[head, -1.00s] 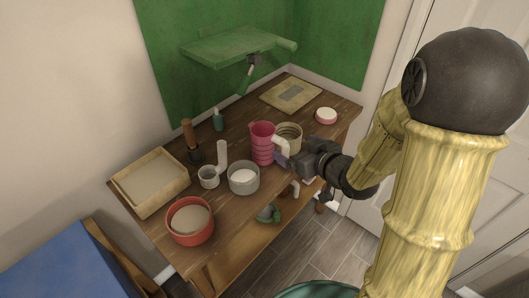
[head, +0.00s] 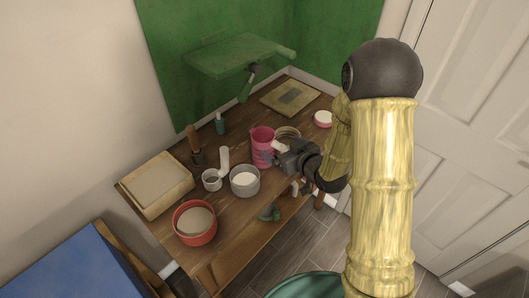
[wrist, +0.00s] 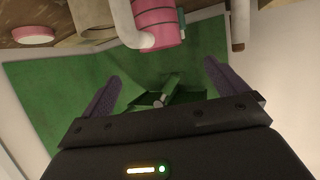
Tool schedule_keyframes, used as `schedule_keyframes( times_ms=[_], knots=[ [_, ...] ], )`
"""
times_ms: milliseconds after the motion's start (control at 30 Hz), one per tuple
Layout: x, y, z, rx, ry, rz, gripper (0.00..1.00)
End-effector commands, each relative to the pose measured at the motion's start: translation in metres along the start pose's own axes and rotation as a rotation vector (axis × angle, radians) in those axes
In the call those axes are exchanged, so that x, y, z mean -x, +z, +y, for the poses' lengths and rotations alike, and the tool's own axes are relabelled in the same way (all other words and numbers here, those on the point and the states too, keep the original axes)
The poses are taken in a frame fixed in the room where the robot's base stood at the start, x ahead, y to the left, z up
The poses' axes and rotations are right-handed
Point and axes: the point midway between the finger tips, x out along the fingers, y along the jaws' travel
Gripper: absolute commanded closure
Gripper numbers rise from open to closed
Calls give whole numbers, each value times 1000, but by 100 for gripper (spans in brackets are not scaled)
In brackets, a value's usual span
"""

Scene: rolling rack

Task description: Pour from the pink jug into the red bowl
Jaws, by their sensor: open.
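The pink jug (head: 262,150) stands upright on the wooden table. Its pale handle faces my gripper and is partly hidden by it. In the wrist view the jug (wrist: 158,17) shows at the top with its thick white handle (wrist: 125,22). The red bowl (head: 194,237) stands at the table's front left, with a beige surface inside. My gripper (head: 279,152) is just right of the jug, close to the handle. In the wrist view my gripper's fingers (wrist: 162,72) are spread, with nothing held between them; the handle shows above the fingertips. I cannot tell if they touch it.
A grey pot (head: 245,188) and a small grey cup (head: 212,183) stand between jug and bowl. A ribbed tin (head: 289,132) is close behind my gripper. A wooden tray (head: 132,199) is at left; a green shelf (head: 235,55) overhangs the back. A green item (head: 270,213) lies near the front edge.

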Motion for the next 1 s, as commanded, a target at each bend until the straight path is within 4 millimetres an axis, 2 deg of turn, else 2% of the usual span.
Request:
schedule_keyframes(
  times_ms=[333,467,767,1000],
  knots=[
    [-51,-1,-1,0,-1,0,2],
    [-58,0,0,-1,0,-1,2],
    [-59,0,0,-1,0,0,2],
    [-77,1,-2,0,-3,-2,2]
  ],
)
